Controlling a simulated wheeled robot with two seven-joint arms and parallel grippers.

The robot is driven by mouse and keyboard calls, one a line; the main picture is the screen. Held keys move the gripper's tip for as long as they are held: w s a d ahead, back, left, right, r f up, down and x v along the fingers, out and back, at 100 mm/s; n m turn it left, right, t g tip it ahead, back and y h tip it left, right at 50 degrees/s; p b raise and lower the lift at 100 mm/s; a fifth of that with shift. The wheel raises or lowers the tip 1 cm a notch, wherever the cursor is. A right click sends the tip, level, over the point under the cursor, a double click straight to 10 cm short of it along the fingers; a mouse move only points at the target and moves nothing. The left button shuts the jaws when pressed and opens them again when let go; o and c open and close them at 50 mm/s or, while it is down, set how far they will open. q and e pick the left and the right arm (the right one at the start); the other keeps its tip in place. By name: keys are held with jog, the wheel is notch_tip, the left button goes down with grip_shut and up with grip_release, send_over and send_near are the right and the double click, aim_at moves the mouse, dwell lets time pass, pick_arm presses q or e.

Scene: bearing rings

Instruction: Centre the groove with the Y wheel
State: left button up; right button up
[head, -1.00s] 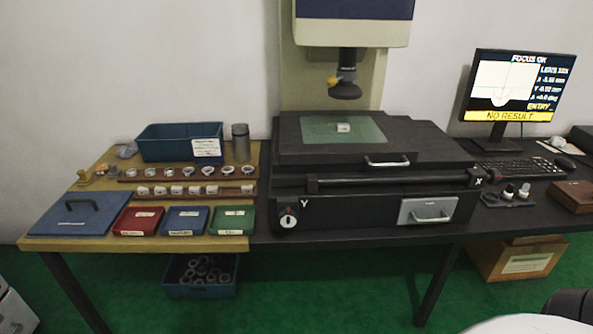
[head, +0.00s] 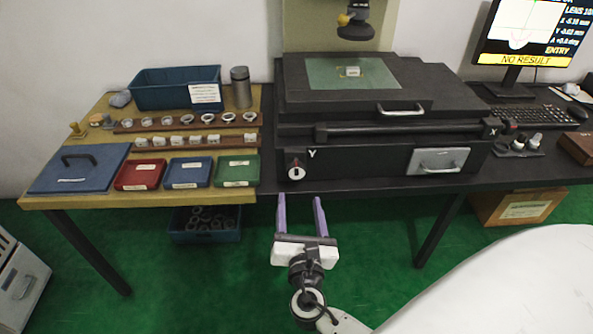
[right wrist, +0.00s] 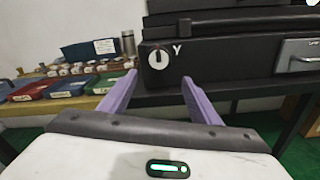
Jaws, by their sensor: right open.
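The Y wheel (head: 296,171) is a small white-and-dark knob under the letter Y, on the front left of the black measuring machine (head: 360,160). It also shows in the right wrist view (right wrist: 158,59). A small pale part (head: 353,71) sits on the machine's green glass stage (head: 322,75). The monitor (head: 525,30) reads NO RESULT in yellow, with a curved outline on its white pane. My right gripper (head: 302,200) is open and empty, its two purple fingers pointing at the machine, below and in front of the Y wheel and apart from it. My left gripper is out of view.
A wooden table at left carries a blue bin (head: 175,91), racks of rings, and red (head: 140,175), blue and green boxes. A drawer handle (head: 437,166) and an X-marked rod (head: 420,129) lie to the right of the wheel. Space before the wheel is free.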

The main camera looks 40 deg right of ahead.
aim_at(297, 176)
jog(key=shift+h, duration=0.3)
jog(key=x, duration=0.7)
jog(key=r+x, duration=0.1)
jog(key=x, duration=0.2)
jog(key=shift+w, duration=0.35)
jog(key=c, duration=1.1)
